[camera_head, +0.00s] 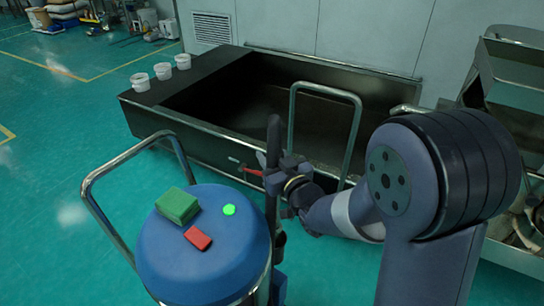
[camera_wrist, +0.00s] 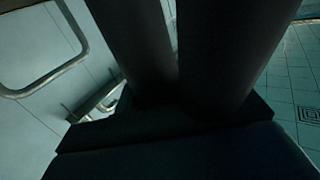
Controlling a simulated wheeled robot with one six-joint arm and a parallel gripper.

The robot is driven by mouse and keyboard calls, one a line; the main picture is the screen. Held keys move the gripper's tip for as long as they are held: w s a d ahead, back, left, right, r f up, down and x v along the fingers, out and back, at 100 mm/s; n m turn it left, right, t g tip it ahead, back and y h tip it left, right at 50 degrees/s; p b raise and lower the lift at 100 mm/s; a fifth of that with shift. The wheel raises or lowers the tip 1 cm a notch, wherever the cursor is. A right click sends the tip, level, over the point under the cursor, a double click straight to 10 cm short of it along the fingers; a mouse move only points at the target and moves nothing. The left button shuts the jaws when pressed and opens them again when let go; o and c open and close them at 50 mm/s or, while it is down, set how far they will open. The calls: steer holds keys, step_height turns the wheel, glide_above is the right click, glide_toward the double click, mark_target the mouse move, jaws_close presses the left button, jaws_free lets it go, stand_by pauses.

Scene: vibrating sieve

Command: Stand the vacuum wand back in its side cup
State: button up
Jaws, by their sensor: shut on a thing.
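The vacuum wand (camera_head: 273,138) is a dark tube standing nearly upright beside the blue vacuum drum (camera_head: 190,262) in the head view. My gripper (camera_head: 271,172) is shut on its upper part, to the right of the drum. The wand's lower part runs down along the drum's right side, and its bottom end is hard to make out. A blue piece (camera_head: 279,287) at the drum's lower right may be the side cup; I cannot tell whether the wand is in it. In the wrist view two thick dark cylindrical shapes fill the middle; I cannot tell which is the wand.
A green block (camera_head: 177,205), a red block (camera_head: 198,238) and a bright green disc (camera_head: 229,210) lie on the drum's lid. A metal handle (camera_head: 98,176) rises at its left. Behind is a long dark trough (camera_head: 197,140) with white tubs (camera_head: 140,82). Open green floor lies left.

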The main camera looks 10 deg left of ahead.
steer(key=shift+f+b, duration=1.65)
steer(key=shift+b, duration=0.05)
steer(key=shift+f+b, duration=1.15)
steer(key=shift+b, duration=0.2)
steer(key=shift+f+b, duration=1)
steer(key=shift+b, duration=0.75)
stand_by(1.1)
stand_by(0.3)
steer(key=o, duration=1.1)
steer(key=shift+c, duration=0.2)
steer(key=v, duration=1)
steer(key=shift+s+d+p, duration=0.25)
steer(key=shift+s+p, duration=0.05)
steer(key=shift+p, duration=0.1)
